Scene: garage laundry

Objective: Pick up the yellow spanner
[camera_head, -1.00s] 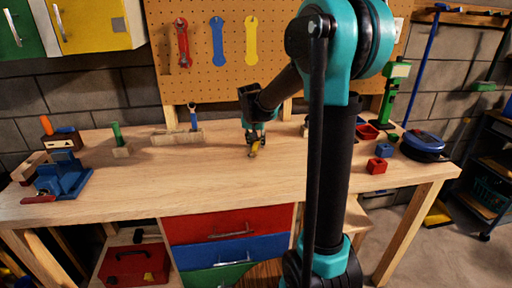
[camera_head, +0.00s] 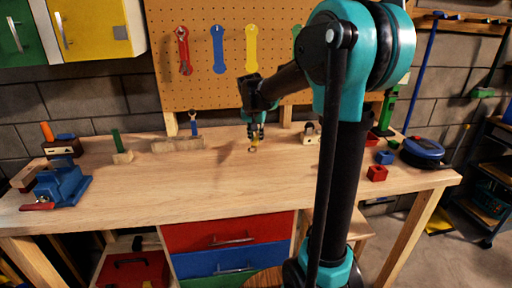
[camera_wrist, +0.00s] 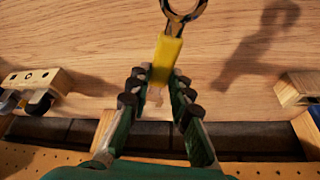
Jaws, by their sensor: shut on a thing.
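The yellow spanner (camera_wrist: 167,58) has a yellow handle and a dark metal ring end. My gripper (camera_wrist: 158,84) is shut on the handle, and the ring sticks out beyond the fingertips. In the head view my gripper (camera_head: 254,134) is over the middle rear of the workbench, with the spanner (camera_head: 253,148) small beneath it. In the wrist view the shadow on the wood lies well apart from the spanner, so it appears held above the benchtop. The handle's end between the fingers is partly hidden.
The workbench (camera_head: 190,188) is clear at its front middle. A blue vice (camera_head: 62,183) is at the left. Wooden blocks stand along the back. Red (camera_head: 377,173) and blue (camera_head: 384,157) blocks are at the right. A pegboard (camera_head: 290,50) with a yellow spanner shape (camera_head: 251,48) rises behind.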

